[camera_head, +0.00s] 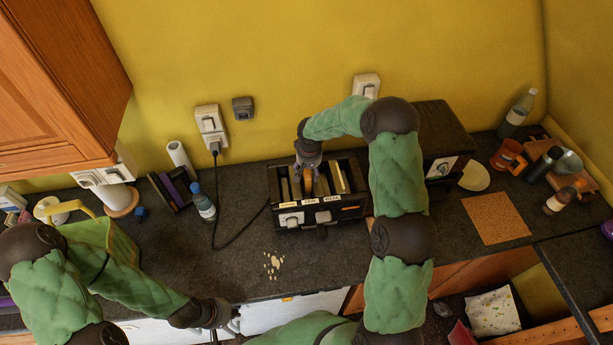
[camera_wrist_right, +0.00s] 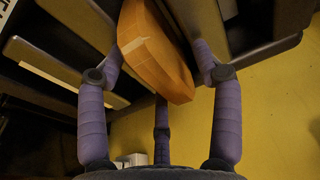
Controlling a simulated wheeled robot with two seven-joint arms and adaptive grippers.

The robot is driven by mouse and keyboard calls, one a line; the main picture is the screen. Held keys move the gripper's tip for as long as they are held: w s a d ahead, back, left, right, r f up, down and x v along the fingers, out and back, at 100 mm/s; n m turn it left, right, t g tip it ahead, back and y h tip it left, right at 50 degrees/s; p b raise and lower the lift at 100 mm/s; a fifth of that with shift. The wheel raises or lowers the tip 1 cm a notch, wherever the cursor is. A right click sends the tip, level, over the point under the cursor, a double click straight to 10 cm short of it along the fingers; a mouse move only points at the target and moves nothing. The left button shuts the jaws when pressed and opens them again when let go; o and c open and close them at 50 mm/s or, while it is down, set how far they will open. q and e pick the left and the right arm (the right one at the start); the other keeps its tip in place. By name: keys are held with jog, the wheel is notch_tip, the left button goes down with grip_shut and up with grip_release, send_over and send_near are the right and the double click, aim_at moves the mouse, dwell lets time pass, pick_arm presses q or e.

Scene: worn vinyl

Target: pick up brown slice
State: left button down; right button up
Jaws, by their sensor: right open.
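The brown slice (camera_wrist_right: 155,50) stands on edge in a slot of the black toaster (camera_head: 318,216), with its rounded edge sticking out. My right gripper (camera_head: 308,172) points down over the toaster's slots. In the right wrist view, my right gripper (camera_wrist_right: 157,82) is open, with purple fingers on both sides of the slice and a third finger below it. I cannot tell whether any finger touches the slice. My left gripper (camera_head: 232,318) is low at the counter's front edge, away from the toaster; its finger opening is unclear.
Metal slot walls (camera_wrist_right: 60,65) stand close around the fingers. A black box-like appliance (camera_head: 440,130) is right of the toaster. A water bottle (camera_head: 203,203) and a dark cable (camera_head: 235,240) are to its left. Crumbs (camera_head: 273,264) lie in front on otherwise clear counter.

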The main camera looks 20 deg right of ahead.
jog(key=shift+o, duration=0.2)
jog(key=shift+s+f, duration=0.15)
jog(key=shift+f, duration=0.1)
jog(key=shift+a, duration=0.1)
jog(key=c, duration=0.4)
jog(key=shift+s+r, duration=0.15)
jog(key=shift+s, duration=0.1)
jog(key=c, duration=0.6)
jog(key=shift+w, duration=0.15)
jog(key=shift+c, duration=1.4)
